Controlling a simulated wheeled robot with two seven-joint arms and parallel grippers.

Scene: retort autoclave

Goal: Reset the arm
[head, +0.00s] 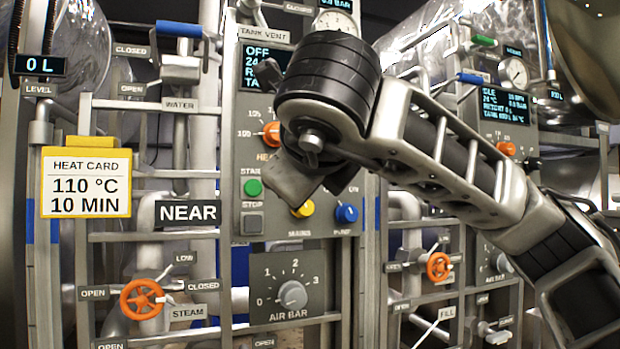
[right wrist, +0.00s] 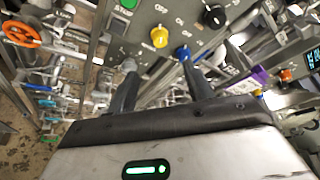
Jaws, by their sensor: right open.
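My right arm comes in from the right in the head view and reaches across the control panel (head: 352,190). My right gripper (head: 312,185) hangs in front of the panel there, its fingers mostly hidden behind the wrist. In the right wrist view my right gripper (right wrist: 156,62) is open, with nothing between its two fingers. The yellow knob (right wrist: 159,37) shows beyond the gap. The blue knob (right wrist: 183,53) shows at the right fingertip; I cannot tell whether they touch. My left gripper is in neither view.
A yellow heat card (head: 87,182) reads 110 °C, 10 MIN. An orange steam valve wheel (head: 142,299), the air bar dial (head: 292,295) and a green start button (head: 253,187) are around the NEAR station. Pipes and rails crowd the front. A second panel (head: 505,115) stands at right.

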